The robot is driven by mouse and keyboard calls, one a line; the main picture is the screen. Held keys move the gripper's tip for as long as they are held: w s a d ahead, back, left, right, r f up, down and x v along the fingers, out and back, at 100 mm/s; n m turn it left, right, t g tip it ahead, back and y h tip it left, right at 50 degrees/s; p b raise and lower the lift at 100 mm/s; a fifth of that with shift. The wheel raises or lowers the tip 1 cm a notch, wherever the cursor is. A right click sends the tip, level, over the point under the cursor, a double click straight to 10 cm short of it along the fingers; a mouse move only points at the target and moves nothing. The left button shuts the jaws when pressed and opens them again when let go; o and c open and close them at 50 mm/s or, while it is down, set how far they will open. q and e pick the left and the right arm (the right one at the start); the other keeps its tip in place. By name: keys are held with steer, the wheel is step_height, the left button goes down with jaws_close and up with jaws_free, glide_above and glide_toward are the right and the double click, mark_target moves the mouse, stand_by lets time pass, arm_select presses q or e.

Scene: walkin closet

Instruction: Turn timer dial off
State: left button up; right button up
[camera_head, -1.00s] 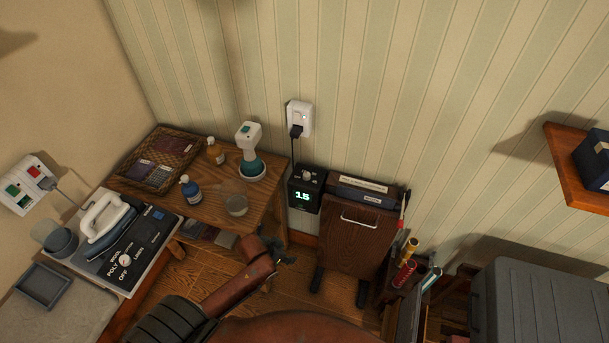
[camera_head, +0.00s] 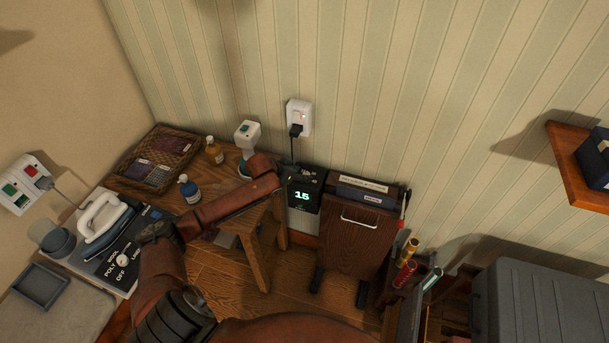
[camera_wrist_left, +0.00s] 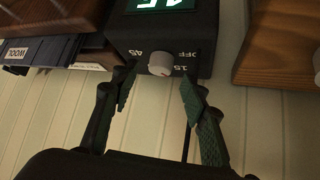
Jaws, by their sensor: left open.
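The timer (camera_head: 304,197) is a black box with a lit green "15" on its front, by the striped wall. In the left wrist view its top panel shows a pale round dial (camera_wrist_left: 161,63) with marks "45", "15" and "OFF" around it. My left gripper (camera_wrist_left: 155,90) is open, its two green-padded fingers on either side of the dial and a little short of it; no contact is visible. In the head view the left gripper (camera_head: 288,170) is at the timer's top and hides the dial. My right gripper is not in view.
A wooden side table (camera_head: 262,222) with bottles (camera_head: 189,190) and a basket (camera_head: 154,160) stands left of the timer.

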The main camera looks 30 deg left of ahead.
arm_select(q)
steer(key=shift+x, duration=1.55)
steer(key=shift+c, duration=0.2)
jaws_close()
